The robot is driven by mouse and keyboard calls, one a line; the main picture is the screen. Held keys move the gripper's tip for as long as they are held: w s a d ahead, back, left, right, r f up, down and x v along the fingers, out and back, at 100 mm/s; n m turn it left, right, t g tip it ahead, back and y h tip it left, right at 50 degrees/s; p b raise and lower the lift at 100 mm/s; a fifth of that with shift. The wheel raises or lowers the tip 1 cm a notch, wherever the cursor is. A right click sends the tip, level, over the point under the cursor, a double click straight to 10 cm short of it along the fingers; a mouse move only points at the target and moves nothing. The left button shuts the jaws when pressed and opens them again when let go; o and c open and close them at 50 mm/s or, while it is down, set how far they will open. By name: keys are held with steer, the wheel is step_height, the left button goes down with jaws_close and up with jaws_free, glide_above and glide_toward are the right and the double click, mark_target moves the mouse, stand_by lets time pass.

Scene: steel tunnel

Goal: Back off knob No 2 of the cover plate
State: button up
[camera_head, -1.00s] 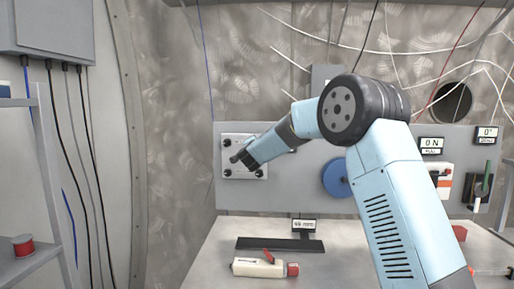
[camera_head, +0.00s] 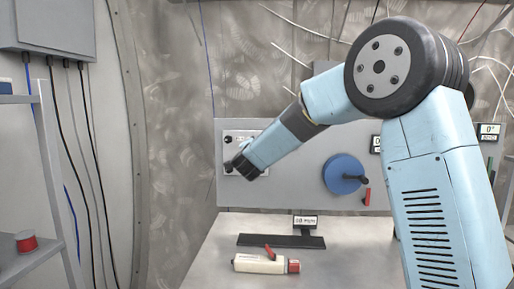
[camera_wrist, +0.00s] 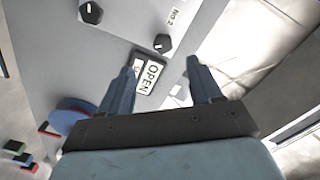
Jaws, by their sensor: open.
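The cover plate (camera_head: 242,135) is a pale plate on the grey wall panel in the head view, partly hidden by my arm. A dark knob (camera_head: 228,139) shows at its upper left. In the wrist view, a black knob (camera_wrist: 162,43) with a white mark sits close to the "No 2" label (camera_wrist: 174,14). Another black knob (camera_wrist: 91,12) is further up and left. My gripper (camera_wrist: 160,66) is open and empty, its two fingers apart, with the No 2 knob just beyond the fingertips, between their lines. In the head view my gripper (camera_head: 241,165) covers the plate's lower part.
A blue handwheel (camera_head: 343,174) with a dark handle is right of the plate. A bench (camera_head: 215,262) below carries a white-and-red tool (camera_head: 262,264) and a small display (camera_head: 305,222). A shelf stands at the left.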

steer(key=shift+s, duration=0.6)
